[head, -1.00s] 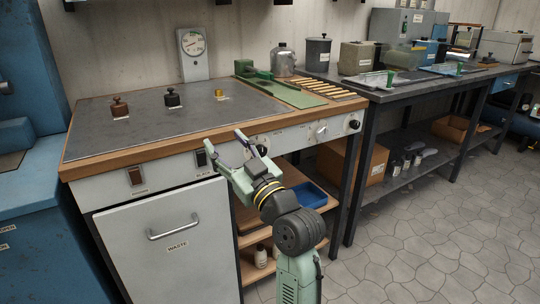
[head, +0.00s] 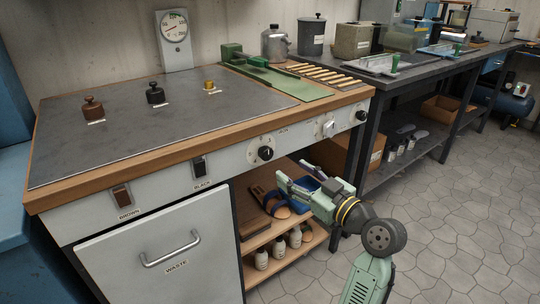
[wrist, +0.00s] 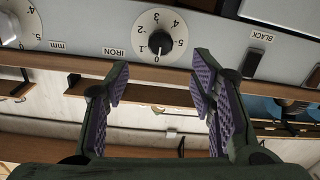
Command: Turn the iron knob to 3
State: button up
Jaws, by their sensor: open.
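The iron knob (head: 265,153) is a black knob on a white numbered dial on the front panel, right of the black switch. It also shows in the wrist view (wrist: 160,40), upside down, with the IRON label beside it. Its white mark points toward the bottom of that picture, near what looks like 0. My gripper (head: 290,179) is open and empty, in front of and below the panel in the head view. In the wrist view, the fingers (wrist: 161,82) stand apart below the dial, with the knob above the gap, not touched.
A white knob (head: 328,129) and another black knob (head: 361,115) sit farther right on the panel. The brown switch (head: 122,196) and black switch (head: 199,167) are to the left. Shelves with bottles (head: 278,249) and a blue bin (head: 312,171) lie under the bench.

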aim_at(269, 155)
jog(key=p+x, duration=0.1)
jog(key=x, duration=0.8)
jog(key=shift+p, duration=0.4)
jog(key=shift+c, duration=0.3)
jog(key=c, duration=1.1)
